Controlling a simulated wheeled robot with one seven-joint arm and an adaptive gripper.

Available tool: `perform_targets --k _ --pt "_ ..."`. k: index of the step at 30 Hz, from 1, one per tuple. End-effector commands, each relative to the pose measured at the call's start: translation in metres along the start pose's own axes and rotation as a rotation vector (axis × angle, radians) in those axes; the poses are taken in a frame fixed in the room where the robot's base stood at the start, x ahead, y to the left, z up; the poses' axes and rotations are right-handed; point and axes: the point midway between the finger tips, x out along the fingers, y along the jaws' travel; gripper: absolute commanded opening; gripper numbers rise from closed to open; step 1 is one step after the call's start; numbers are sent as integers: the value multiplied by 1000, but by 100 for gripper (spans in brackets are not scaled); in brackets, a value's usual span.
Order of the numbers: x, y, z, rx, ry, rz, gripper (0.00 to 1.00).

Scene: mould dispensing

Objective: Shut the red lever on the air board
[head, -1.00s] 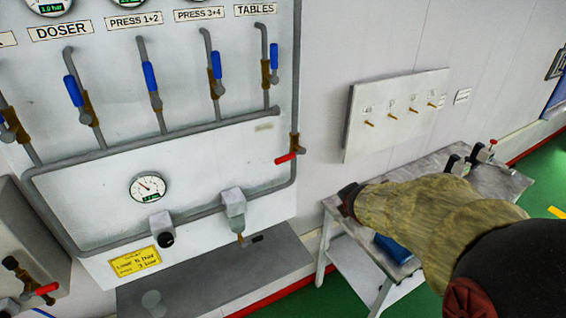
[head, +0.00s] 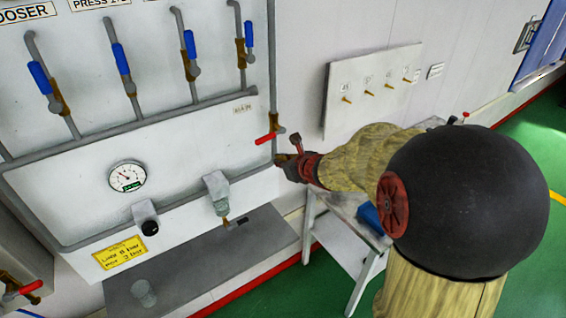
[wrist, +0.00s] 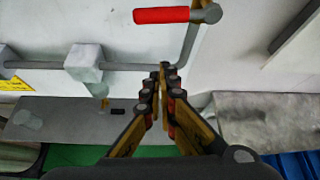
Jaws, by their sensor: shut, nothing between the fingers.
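The red lever (head: 266,139) is on the right vertical pipe of the white air board (head: 80,190). It points left, across the pipe, and tilts slightly down at its outer end in the head view. In the wrist view the red lever (wrist: 162,15) lies nearly level at the top, left of its grey pivot. My gripper (head: 284,162) is just below and slightly right of the lever in the head view. In the wrist view my gripper (wrist: 164,70) has its fingertips together, with nothing between them, below the lever and apart from it in the picture.
Several blue-handled valves (head: 122,58) stand higher on the board. A round gauge (head: 127,176) and a filter unit (head: 217,190) sit lower left. A grey shelf (head: 190,255) juts out below. A panel with several pegs (head: 335,105) and a table (head: 335,255) are to the right.

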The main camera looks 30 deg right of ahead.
Motion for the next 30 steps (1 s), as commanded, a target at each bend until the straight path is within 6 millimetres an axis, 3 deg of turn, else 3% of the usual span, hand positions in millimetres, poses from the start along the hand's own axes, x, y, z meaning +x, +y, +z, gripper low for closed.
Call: perform_targets --k 8,10,15,30 --pt "54 1 -2 2 3 1 0" --pt "47 -1 15 0 -2 -1 0" --pt "41 0 32 1 0 0 0" --pt "39 0 38 2 1 -1 0"
